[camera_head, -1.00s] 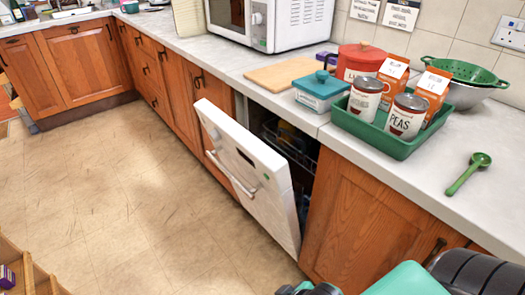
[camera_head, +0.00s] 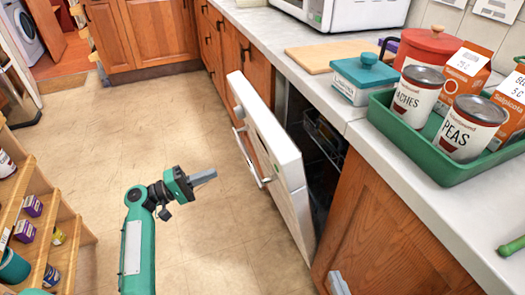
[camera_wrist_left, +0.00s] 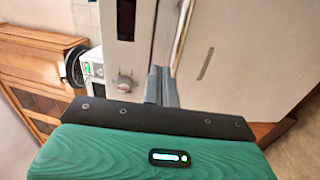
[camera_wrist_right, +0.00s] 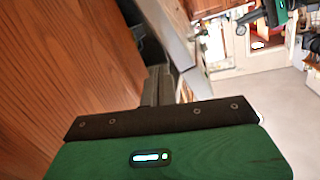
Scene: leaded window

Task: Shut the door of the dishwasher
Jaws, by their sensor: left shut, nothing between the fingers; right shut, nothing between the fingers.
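The white dishwasher door (camera_head: 262,140) stands partly open, its top edge leaning out from the counter front. A bar handle (camera_head: 247,158) runs along its outer face. The dark dishwasher opening (camera_head: 322,140) with a rack shows behind it. My left gripper (camera_head: 203,178) is shut and empty over the floor, left of the door's outer face and apart from it. Its fingers (camera_wrist_left: 161,86) point toward white panels in the left wrist view. My right gripper (camera_head: 338,284) only just shows at the bottom edge, before the wooden cupboard. Its fingers (camera_wrist_right: 156,85) are shut and empty.
The wooden cupboard (camera_head: 385,235) flanks the opening on the right. The counter (camera_head: 430,210) above carries a green tray (camera_head: 440,165) of cans and cartons, a teal-lidded box (camera_head: 364,78) and a board (camera_head: 330,55). Shelves (camera_head: 60,205) stand at left. The floor (camera_head: 170,120) between is clear.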

